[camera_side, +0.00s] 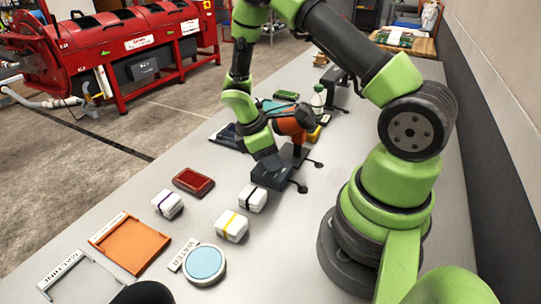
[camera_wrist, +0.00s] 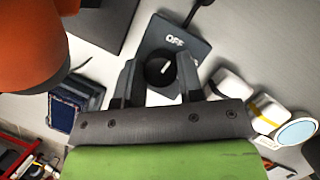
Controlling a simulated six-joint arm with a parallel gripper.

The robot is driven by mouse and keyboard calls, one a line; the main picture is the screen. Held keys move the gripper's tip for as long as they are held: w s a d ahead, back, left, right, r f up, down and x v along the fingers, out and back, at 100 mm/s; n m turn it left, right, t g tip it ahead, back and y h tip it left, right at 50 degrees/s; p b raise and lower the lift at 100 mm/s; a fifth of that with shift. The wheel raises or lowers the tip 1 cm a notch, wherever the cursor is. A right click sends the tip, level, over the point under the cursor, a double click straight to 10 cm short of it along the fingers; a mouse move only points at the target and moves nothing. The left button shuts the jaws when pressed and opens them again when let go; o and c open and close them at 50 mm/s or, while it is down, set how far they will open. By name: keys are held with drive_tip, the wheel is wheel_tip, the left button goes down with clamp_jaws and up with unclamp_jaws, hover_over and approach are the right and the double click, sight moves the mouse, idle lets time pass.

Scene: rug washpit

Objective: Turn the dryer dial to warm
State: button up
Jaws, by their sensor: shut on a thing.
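The orange dryer (camera_side: 290,118) stands on a dark mount on the bench; part of its orange body (camera_wrist: 30,45) fills the upper left of the wrist view. In front of its mount is a dark grey control box (camera_side: 267,181), marked OFF in the wrist view (camera_wrist: 205,50). The round black dial (camera_wrist: 155,70) on this box has a white pointer line, tilted towards the OFF side. My gripper (camera_side: 268,162) is down over the box, its fingers (camera_wrist: 160,76) shut on the dial from both sides. Any warm mark is not visible. The gripper hides the dial in the side view.
White banded blocks (camera_side: 232,225), a red box (camera_side: 193,182), a blue round WATER dish (camera_side: 205,264) and an orange tray (camera_side: 128,242) lie in front of the box.

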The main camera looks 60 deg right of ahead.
drive_tip(key=m+y, duration=0.1)
drive_tip(key=m, duration=0.2)
drive_tip(key=m+y, duration=0.1)
drive_tip(key=m, duration=0.2)
drive_tip(key=shift+d+g, duration=0.1)
drive_tip(key=shift+g, duration=0.3)
drive_tip(key=m+y, duration=0.1)
drive_tip(key=m, duration=0.2)
drive_tip(key=m+y, duration=0.1)
drive_tip(key=m, duration=0.2)
drive_tip(key=shift+y, duration=0.3)
drive_tip(key=o, duration=0.9)
drive_tip(key=shift+d, duration=0.1)
drive_tip(key=v, duration=1)
drive_tip(key=shift+s, duration=0.1)
